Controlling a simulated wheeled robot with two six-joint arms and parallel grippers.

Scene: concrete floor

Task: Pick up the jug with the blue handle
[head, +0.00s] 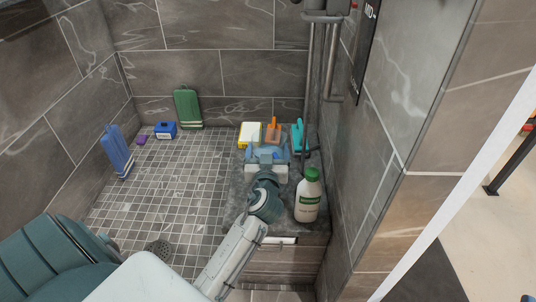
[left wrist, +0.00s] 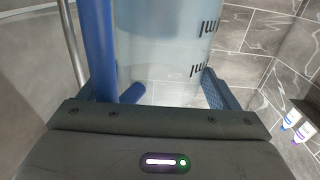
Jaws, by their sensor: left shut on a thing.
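The jug, pale blue and see-through with dark lettering, fills the top of the left wrist view (left wrist: 165,40). Its blue handle (left wrist: 97,45) runs up its left side. My left gripper (left wrist: 145,92) is shut on the jug, with one finger on each side of it. In the head view, my left gripper (head: 267,158) is over the grey stone ledge, and only a small pale blue part of the jug (head: 267,152) shows between the fingers. I cannot tell whether the jug touches the ledge. My right gripper is not in view.
A white bottle with a green cap (head: 307,197) stands close to the right of my left wrist. A yellow-white box (head: 249,135), an orange item (head: 272,131) and a teal item (head: 299,135) stand behind. A vertical pipe (head: 310,75) rises nearby. The tiled floor (head: 185,185) is mostly clear.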

